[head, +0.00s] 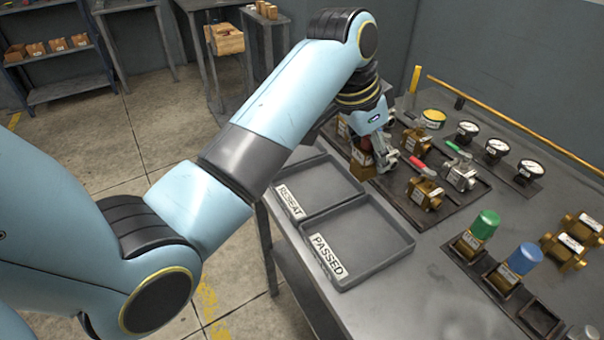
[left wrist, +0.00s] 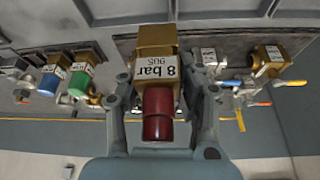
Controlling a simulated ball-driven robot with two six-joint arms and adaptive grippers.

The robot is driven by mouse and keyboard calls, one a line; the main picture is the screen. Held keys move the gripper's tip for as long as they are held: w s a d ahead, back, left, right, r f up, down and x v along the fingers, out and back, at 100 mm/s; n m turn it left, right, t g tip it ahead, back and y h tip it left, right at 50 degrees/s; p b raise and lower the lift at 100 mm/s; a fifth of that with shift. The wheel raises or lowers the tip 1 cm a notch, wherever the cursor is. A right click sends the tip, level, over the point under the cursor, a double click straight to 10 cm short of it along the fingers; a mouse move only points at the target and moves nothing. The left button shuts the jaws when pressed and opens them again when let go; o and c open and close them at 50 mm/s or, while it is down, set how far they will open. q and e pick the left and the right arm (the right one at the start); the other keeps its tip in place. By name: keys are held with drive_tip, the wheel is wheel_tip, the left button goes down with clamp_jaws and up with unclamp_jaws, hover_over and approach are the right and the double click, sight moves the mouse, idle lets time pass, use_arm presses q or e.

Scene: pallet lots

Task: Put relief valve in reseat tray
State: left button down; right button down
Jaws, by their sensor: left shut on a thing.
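My left gripper (head: 376,152) is shut on a relief valve with a brass body and red cap (head: 363,160). It is at the far end of the bench, by the dark mat's edge. In the left wrist view the valve (left wrist: 158,78) sits between both fingers (left wrist: 162,92), its label reading "8 bar". Whether it touches the mat is unclear. The grey reseat tray (head: 327,201), labelled RESEAT, lies left of and nearer than the gripper; its visible floor is empty, and my arm covers part of it. My right gripper is not in view.
The empty PASSED tray (head: 397,259) adjoins the reseat tray on the near side. Brass valves (head: 424,192) stand on the dark mat. Gauges (head: 497,148) stand behind. Green-capped (head: 485,224) and blue-capped (head: 524,258) valves stand in holders at right.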

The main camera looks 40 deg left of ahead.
use_arm(q)
drive_tip(key=s+a+f, duration=0.1)
drive_tip(key=a+f, duration=0.1)
drive_tip(key=a, duration=0.1)
drive_tip(key=a+f+p, duration=0.1)
drive_tip(key=a+f, duration=0.1)
drive_tip(key=a, duration=0.2)
drive_tip(key=s+a+f, duration=0.1)
drive_tip(key=a+f, duration=0.1)
drive_tip(key=a, duration=0.2)
drive_tip(key=shift+s+f+p, duration=0.1)
drive_tip(key=shift+s+p, duration=0.25)
drive_tip(key=shift+p, duration=0.05)
wheel_tip(320, 180, down, 4)
drive_tip(key=shift+f, duration=0.1)
drive_tip(key=c, duration=1.4)
unclamp_jaws()
drive_tip(key=shift+s+f, duration=0.1)
drive_tip(key=shift+f, duration=0.05)
drive_tip(key=o, duration=0.5)
drive_tip(key=v, duration=1.2)
drive_tip(key=shift+p, duration=0.35)
